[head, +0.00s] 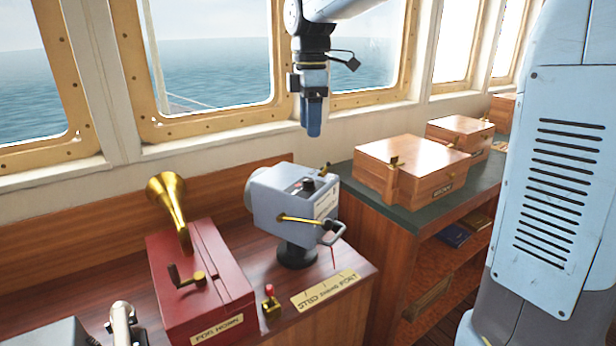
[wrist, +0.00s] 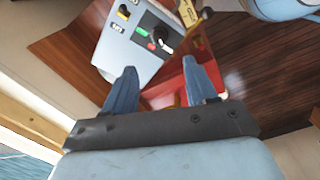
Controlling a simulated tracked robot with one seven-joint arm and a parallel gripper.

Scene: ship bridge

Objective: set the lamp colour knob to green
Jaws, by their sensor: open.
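The grey signal lamp (head: 290,205) stands on a dark pedestal on the wooden console. A small dark colour knob (head: 308,183) is on its top. The wrist view shows the lamp's top panel (wrist: 128,50) with the black knob (wrist: 163,34) beside a green mark (wrist: 141,32), a red mark (wrist: 152,46) and a white mark; its pointer direction is too small to tell. My gripper (head: 313,130) hangs above the lamp, clear of it. In the wrist view its two blue fingers (wrist: 162,86) are apart with nothing between them, and the knob appears beyond the fingertips.
A red fog horn box (head: 200,285) with a brass horn and crank stands left of the lamp. A brass handle (head: 300,219) and dark crank project from the lamp's side. Wooden boxes (head: 410,165) sit on the right counter. The windows are behind my gripper.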

